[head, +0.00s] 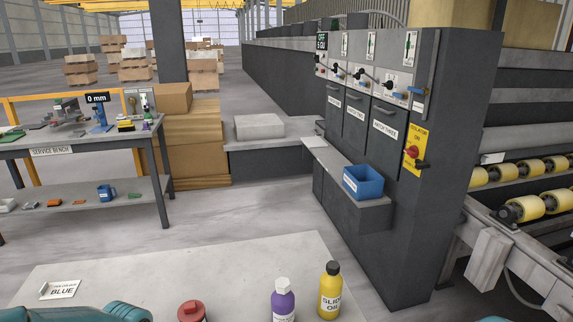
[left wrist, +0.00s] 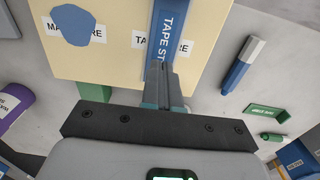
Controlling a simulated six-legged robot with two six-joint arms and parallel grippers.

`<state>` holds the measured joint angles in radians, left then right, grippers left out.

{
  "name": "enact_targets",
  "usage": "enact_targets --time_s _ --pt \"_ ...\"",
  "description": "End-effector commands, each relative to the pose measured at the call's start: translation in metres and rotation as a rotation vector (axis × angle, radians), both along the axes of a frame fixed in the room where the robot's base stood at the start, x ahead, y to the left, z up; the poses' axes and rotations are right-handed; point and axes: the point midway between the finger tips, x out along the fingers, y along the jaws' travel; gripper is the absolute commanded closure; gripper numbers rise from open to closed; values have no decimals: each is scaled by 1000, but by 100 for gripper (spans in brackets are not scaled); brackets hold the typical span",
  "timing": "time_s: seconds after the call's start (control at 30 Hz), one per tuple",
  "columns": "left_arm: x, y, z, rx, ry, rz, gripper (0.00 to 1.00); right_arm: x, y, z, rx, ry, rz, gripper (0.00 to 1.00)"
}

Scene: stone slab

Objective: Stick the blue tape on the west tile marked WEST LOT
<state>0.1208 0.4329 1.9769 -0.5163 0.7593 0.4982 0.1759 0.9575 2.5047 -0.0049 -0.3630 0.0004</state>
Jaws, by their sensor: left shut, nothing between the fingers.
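In the left wrist view, a blue strip lettered "TAPE ST" (left wrist: 176,28), the rest of its lettering hidden, lies on a cream panel (left wrist: 112,62). It covers the middle of a label that starts "TA" and ends "RE". A blue blob (left wrist: 72,24) covers part of another label on this panel. My left gripper (left wrist: 158,68) is shut and empty, its fingertips over or at the near end of the strip; contact is unclear. No WEST LOT lettering is readable. My right gripper is not in view.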

Motion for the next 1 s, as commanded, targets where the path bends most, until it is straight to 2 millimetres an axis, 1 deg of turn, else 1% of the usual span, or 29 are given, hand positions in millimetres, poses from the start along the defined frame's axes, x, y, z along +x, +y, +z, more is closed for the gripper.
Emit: enact_targets --time_s 0.03,0.5,1.0 --pt "0 0 9 0 -1 0 100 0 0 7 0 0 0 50" --pt "1 0 49 1 -2 1 100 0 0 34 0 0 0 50" --pt "-1 0 49 0 -2 0 100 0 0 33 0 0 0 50"
